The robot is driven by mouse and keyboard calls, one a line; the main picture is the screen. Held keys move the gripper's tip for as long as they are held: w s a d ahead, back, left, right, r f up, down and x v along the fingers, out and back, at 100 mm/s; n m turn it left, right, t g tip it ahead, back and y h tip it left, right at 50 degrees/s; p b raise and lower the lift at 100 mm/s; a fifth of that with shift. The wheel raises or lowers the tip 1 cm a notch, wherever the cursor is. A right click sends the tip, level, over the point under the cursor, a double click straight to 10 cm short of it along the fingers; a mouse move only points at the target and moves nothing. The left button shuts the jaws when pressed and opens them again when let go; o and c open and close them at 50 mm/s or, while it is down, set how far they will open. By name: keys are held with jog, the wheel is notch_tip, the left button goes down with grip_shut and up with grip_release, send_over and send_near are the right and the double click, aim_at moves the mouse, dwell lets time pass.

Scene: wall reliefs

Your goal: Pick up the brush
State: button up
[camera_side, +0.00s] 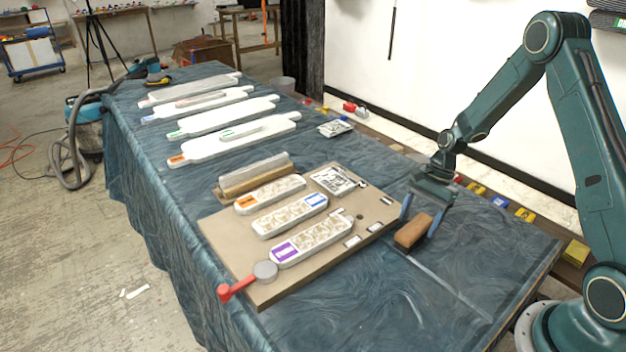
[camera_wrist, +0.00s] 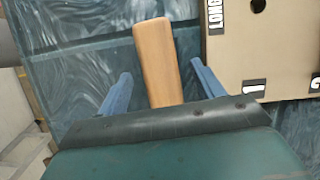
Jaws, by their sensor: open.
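The brush (camera_side: 413,230) shows as a plain brown wooden block on the blue cloth, just right of the beige board. In the wrist view the brush (camera_wrist: 157,62) stretches away from my gripper, its near end hidden behind the gripper body. My gripper (camera_side: 422,220) is open, with its blue fingers apart around the brush. In the wrist view my gripper (camera_wrist: 160,78) has one finger on each side of the brush, with a gap on both sides. No bristles show in either view.
The beige board (camera_side: 235,235) lies close beside the brush, holding several white relief pieces and a red-handled tool (camera_side: 236,288). More long white pieces (camera_side: 235,138) lie farther back. Small coloured blocks (camera_side: 500,201) line the wall side. The front right cloth is clear.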

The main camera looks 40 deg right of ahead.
aim_at(416, 225)
jog(key=shift+x, duration=1.25)
jog(key=shift+d+f, duration=0.1)
jog(key=shift+f, duration=0.1)
jog(key=c, duration=1.1)
jog(key=shift+r, duration=0.1)
notch_tip(416, 225, up, 20)
jog(key=shift+r, duration=0.2)
dwell(0.6)
